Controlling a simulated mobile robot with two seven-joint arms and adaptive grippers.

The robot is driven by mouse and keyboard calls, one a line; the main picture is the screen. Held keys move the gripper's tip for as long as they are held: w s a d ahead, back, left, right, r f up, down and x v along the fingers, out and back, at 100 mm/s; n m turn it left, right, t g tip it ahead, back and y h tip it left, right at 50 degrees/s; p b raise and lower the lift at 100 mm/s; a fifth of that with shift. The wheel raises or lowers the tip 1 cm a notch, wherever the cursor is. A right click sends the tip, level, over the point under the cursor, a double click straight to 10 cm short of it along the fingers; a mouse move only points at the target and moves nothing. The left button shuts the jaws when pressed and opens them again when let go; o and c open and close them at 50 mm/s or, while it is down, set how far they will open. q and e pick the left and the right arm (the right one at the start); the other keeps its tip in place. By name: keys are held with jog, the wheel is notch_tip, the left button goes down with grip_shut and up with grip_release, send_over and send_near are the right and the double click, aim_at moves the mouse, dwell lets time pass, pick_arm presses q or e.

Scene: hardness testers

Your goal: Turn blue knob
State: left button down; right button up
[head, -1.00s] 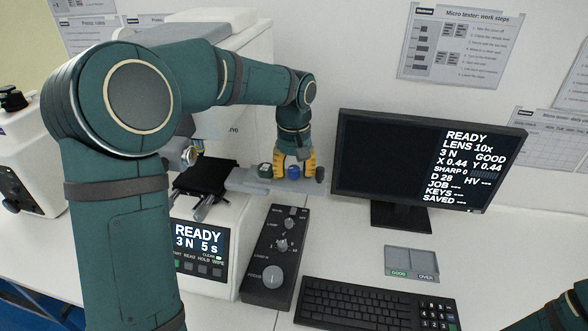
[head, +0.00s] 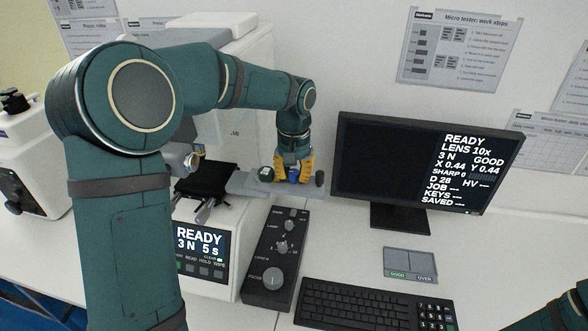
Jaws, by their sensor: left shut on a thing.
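The blue knob (head: 294,175) sits on a grey ledge to the right of the tester's black stage, between a green piece (head: 266,174) on its left and a dark piece (head: 319,178) on its right. My left gripper (head: 293,173) points down from above with its yellow fingers on either side of the blue knob and is shut on it. The fingers hide the sides of the knob. Only part of my right arm shows at the lower right edge; its gripper is out of view.
The tester's black stage (head: 205,183) and its display (head: 203,246) reading READY stand left of the ledge. A dark control box (head: 268,262) with dials lies in front. A monitor (head: 420,165), a keyboard (head: 375,305) and a grey two-part tray (head: 410,264) are to the right.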

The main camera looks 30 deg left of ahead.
pick_arm(q)
jog(key=m+p, duration=0.2)
jog(key=m, duration=0.3)
jog(key=shift+m, duration=0.3)
jog(key=m+p, duration=0.2)
jog(key=m, duration=0.3)
jog(key=m+p, duration=0.1)
jog(key=m, duration=0.3)
jog(key=shift+m+p, duration=0.35)
jog(key=shift+m, duration=0.05)
jog(key=m, duration=0.4)
jog(key=shift+p, duration=0.35)
jog(key=shift+m, duration=0.3)
jog(key=c, duration=1)
grip_release()
jog(key=shift+r, duration=0.1)
